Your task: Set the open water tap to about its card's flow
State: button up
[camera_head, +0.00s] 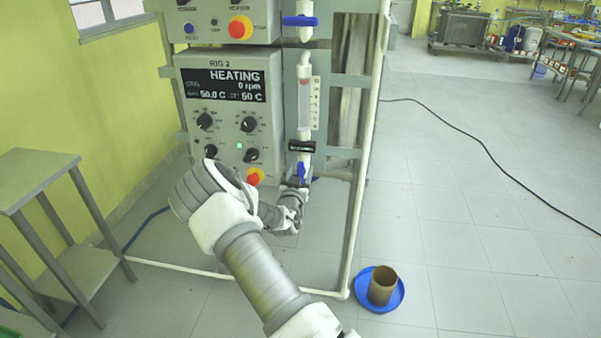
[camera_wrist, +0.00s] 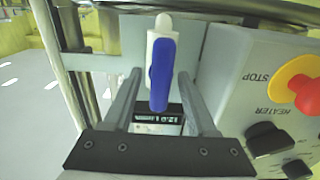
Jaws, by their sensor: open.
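The lower tap's blue handle (camera_head: 302,171) sits on the white pipe under the flow tube (camera_head: 305,103) of the rig. It stands about in line with the pipe. In the wrist view the blue handle (camera_wrist: 160,75) lies between my gripper's (camera_wrist: 158,80) two fingers, with a gap visible on each side. My gripper (camera_head: 298,187) is open at the tap. A dark label plate (camera_head: 301,146) with light characters is above the tap; it shows partly in the wrist view (camera_wrist: 150,117), upside down. I cannot read it surely.
An upper blue tap (camera_head: 300,21) is set crosswise. The control box (camera_head: 228,110) reads HEATING, 0 rpm, with knobs and a red stop button (camera_wrist: 300,83) close beside my gripper. A brown cup (camera_head: 382,285) in a blue dish stands on the floor. The right floor is mostly clear.

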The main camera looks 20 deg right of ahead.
grip_shut()
jog(key=shift+f+m+b, duration=0.1)
jog(key=shift+m+b, duration=0.2)
jog(key=shift+b, duration=0.15)
jog(key=m+b, duration=0.1)
jog(key=b, duration=0.1)
jog(key=shift+s+d+f+m+b, duration=0.1)
jog(key=shift+f+m+b, duration=0.1)
jog(key=shift+m+b, duration=0.2)
jog(key=m+b, duration=0.2)
jog(key=b, duration=0.1)
jog(key=m+b, duration=0.2)
jog(key=b, duration=0.1)
jog(key=shift+s+d, duration=0.1)
jog(key=m+b, duration=0.2)
jog(key=shift+r+b, duration=0.1)
jog(key=shift+b, duration=0.2)
